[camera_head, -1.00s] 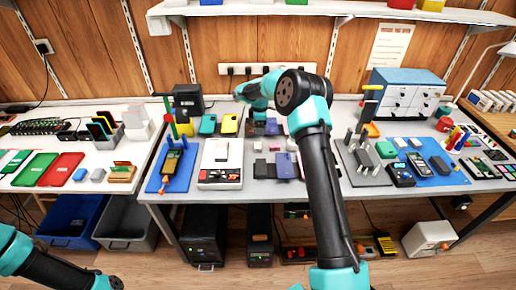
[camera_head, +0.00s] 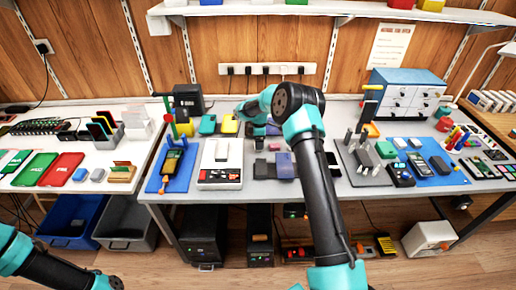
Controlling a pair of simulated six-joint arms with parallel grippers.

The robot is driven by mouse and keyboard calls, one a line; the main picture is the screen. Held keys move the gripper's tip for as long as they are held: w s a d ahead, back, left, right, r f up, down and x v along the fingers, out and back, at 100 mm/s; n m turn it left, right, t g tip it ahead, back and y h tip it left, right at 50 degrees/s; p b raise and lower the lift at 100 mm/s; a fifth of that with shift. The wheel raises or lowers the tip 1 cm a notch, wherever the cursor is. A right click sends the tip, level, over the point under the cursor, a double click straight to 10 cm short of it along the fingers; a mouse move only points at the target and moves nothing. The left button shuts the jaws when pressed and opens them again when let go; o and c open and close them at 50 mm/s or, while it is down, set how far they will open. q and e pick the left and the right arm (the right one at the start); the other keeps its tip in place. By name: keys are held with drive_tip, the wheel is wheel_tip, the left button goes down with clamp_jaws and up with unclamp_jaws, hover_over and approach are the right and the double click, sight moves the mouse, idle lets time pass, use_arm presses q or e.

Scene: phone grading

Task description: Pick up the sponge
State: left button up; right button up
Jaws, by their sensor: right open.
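I cannot pick out the sponge for certain; several small blocks and cases on the middle table are too small to tell apart.
A white-topped box (camera_head: 220,175) and a blue mat (camera_head: 179,168) lie left of the gripper. A purple-grey case (camera_head: 285,167) lies in front. A grey pegged stand (camera_head: 361,163) and a drawer cabinet (camera_head: 408,95) stand to the right. A wall shelf (camera_head: 330,8) runs above.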

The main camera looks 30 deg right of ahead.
drive_tip(key=shift+f, duration=1.55)
drive_tip(key=shift+a, duration=0.1)
drive_tip(key=shift+c, duration=0.2)
drive_tip(key=c, duration=1)
drive_tip(key=shift+c, duration=0.2)
drive_tip(key=shift+r, duration=0.1)
drive_tip(key=shift+r, duration=1.5)
drive_tip(key=shift+s+a+r, duration=0.1)
drive_tip(key=shift+s+r, duration=0.1)
drive_tip(key=shift+r, duration=0.05)
drive_tip(key=s+a, duration=0.2)
drive_tip(key=s, duration=0.2)
drive_tip(key=s+a+r, duration=0.1)
drive_tip(key=s+a, duration=0.2)
drive_tip(key=s, duration=0.1)
drive_tip(key=s+a, duration=0.3)
drive_tip(key=s, duration=0.2)
drive_tip(key=shift+s+a+r, duration=0.1)
drive_tip(key=shift+r, duration=0.1)
